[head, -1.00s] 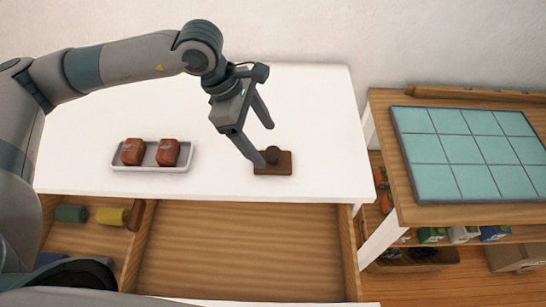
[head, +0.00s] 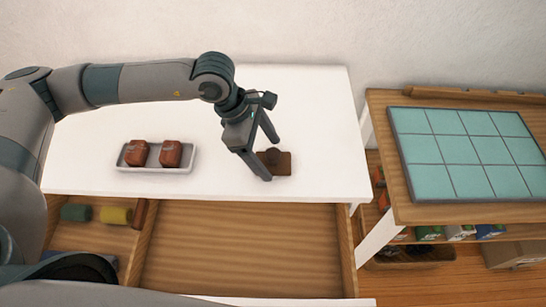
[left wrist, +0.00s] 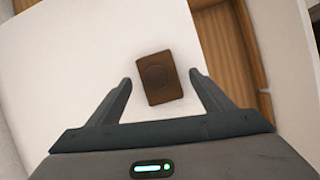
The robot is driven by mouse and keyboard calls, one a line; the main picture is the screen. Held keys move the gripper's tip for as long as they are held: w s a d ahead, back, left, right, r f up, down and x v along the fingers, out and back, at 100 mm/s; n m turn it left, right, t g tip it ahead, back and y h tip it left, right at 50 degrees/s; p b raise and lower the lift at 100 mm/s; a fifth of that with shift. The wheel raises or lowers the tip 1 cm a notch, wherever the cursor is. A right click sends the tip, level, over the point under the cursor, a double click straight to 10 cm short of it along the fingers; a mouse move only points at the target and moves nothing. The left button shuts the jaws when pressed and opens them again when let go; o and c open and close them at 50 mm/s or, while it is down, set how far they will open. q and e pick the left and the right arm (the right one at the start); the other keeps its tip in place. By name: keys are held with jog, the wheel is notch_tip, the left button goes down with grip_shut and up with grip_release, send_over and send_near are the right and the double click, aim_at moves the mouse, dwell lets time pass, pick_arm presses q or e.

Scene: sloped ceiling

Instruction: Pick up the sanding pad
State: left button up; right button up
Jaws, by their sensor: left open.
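The sanding pad (head: 284,166) is a small dark brown block with a round knob on top. It lies on the white tabletop (head: 320,120), near the front edge above the open drawer. My left gripper (head: 271,160) is open over the pad, its fingers pointing down, and the near finger hides part of the pad. In the left wrist view the pad (left wrist: 158,80) shows between the two spread fingertips (left wrist: 160,77), with a gap on each side. Whether the fingertips are down at pad height I cannot tell. My right gripper is not in view.
A white tray (head: 152,167) with two red-brown blocks stands left of the pad. The open wooden drawer (head: 240,250) below holds green and yellow rolls at its left. A wooden bench (head: 440,212) with a teal tiled panel (head: 465,150) stands right. The tabletop around the pad is clear.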

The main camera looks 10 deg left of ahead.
pick_arm(q)
jog(key=shift+w+d+f, duration=0.1)
jog(key=shift+d+f, duration=0.05)
jog(key=shift+f, duration=0.3)
jog(key=c, duration=1.1)
jog(key=shift+c, duration=0.2)
jog(key=shift+r, duration=0.1)
